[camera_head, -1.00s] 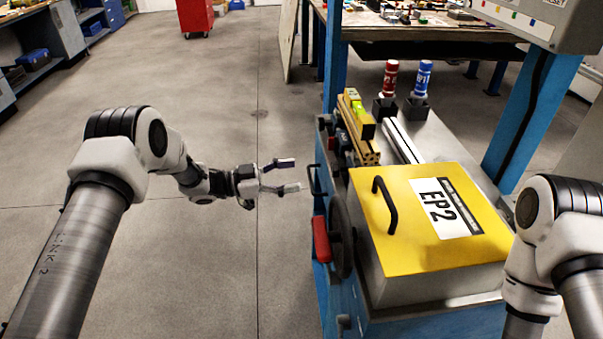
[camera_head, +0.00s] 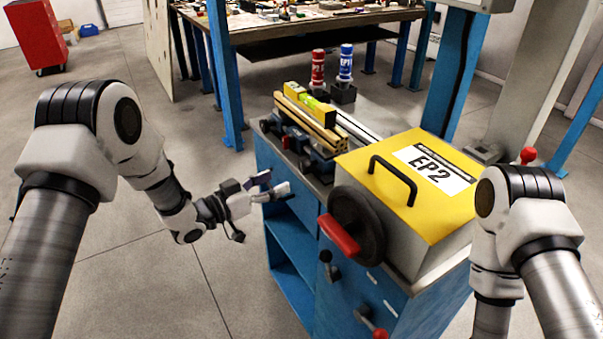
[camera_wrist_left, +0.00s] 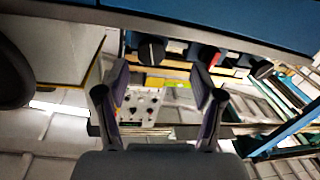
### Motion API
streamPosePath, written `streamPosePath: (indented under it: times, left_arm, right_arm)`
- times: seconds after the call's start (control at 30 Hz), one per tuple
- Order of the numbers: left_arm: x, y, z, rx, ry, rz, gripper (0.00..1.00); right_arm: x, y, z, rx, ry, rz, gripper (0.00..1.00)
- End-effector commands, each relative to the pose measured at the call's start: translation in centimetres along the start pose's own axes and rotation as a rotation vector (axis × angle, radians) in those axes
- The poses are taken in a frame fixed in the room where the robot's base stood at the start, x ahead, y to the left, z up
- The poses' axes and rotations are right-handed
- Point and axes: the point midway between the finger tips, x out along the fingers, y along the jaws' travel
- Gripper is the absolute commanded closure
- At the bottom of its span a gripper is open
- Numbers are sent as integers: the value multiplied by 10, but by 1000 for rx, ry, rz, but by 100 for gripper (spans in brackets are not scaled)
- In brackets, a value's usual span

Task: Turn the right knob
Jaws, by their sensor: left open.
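A black knob (camera_head: 327,262) sticks out of the blue cabinet front, below the black handwheel (camera_head: 357,225) with its red handle. A red-tipped lever (camera_head: 375,328) sits lower and further right on that front. I cannot tell which of these is the right knob. My left gripper (camera_head: 275,187) is open and empty, left of the handwheel and in front of the cabinet's open shelves. In the left wrist view its fingers (camera_wrist_left: 160,108) stand apart, with dark rounded parts (camera_wrist_left: 152,48) beyond them. My right arm comes in at the right, but its gripper is hidden.
The yellow-topped EP2 box (camera_head: 428,205) stands on the blue cabinet (camera_head: 296,250). Yellow rails (camera_head: 310,110), a red bottle (camera_head: 318,70) and a blue bottle (camera_head: 346,62) are behind. Another red knob (camera_head: 528,155) shows beside my right arm.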

Motion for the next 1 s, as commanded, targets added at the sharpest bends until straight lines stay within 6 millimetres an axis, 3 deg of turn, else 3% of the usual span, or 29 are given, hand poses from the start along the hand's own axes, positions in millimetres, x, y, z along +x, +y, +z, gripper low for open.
streamPosePath:
  times: [0.07, 0.27, 0.63, 0.93, 0.97, 1.0]
  left_arm:
    - [5, 8, -3, 18, 4, 15, 33]
    - [17, 11, -16, 43, 16, 27, 33]
    - [80, 12, -17, 42, 16, 27, 33]
    - [87, 12, -16, 41, 17, 25, 33]
    - [87, 12, -16, 41, 17, 25, 40]
    - [87, 12, -16, 41, 17, 25, 54]
  right_arm:
    - [11, 0, 0, 0, 0, 0, 33]
    - [11, 0, -1, 0, 1, 0, 33]
    - [2, 0, 0, 0, 1, 0, 33]
    - [3, 0, 0, 0, 1, 0, 33]
    - [3, 0, 0, 0, 1, 0, 33]
    - [3, 0, 0, 0, 1, 0, 33]
